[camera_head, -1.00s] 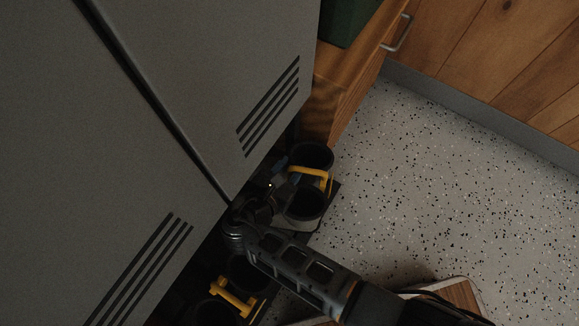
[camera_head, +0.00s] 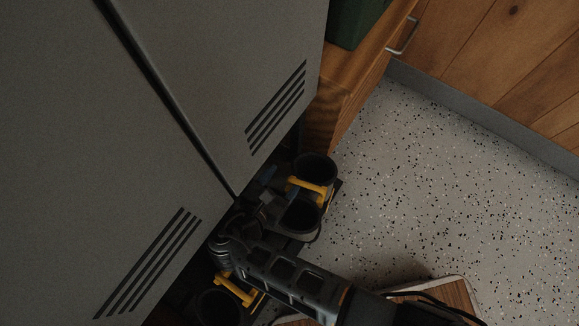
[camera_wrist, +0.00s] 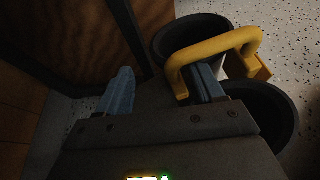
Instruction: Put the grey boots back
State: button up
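A pair of dark grey boots (camera_head: 299,216), joined by a yellow carrying clip (camera_head: 308,190), stands on the dark low shelf under the grey lockers, beside the wooden cabinet. In the wrist view the open boot tops (camera_wrist: 262,112) and the yellow clip (camera_wrist: 215,50) lie to the right. My gripper (camera_head: 266,188) is at the left side of this pair. Its two blue fingers (camera_wrist: 162,88) are spread apart with nothing visible held between them. The right finger is close to the clip, partly under its arch in the picture; I cannot tell whether they touch.
A second dark pair (camera_head: 216,306) with a yellow clip (camera_head: 238,289) stands at the lower left, partly behind my arm. Locker doors (camera_head: 210,90) rise close above. A wooden cabinet (camera_head: 345,95) is behind. A wood-topped piece (camera_head: 455,295) is at lower right; the speckled floor (camera_head: 430,180) is clear.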

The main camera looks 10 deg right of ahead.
jog(key=shift+v, duration=0.9)
jog(key=o, duration=0.6)
jog(key=shift+r, duration=0.1)
jog(key=s+a, duration=0.3)
jog(key=s+a+p, duration=0.1)
jog(key=s+a, duration=0.2)
jog(key=s, duration=0.1)
jog(key=s+a+r+p, duration=0.1)
jog(key=s+a, duration=0.2)
jog(key=a, duration=0.1)
jog(key=shift+s, duration=0.4)
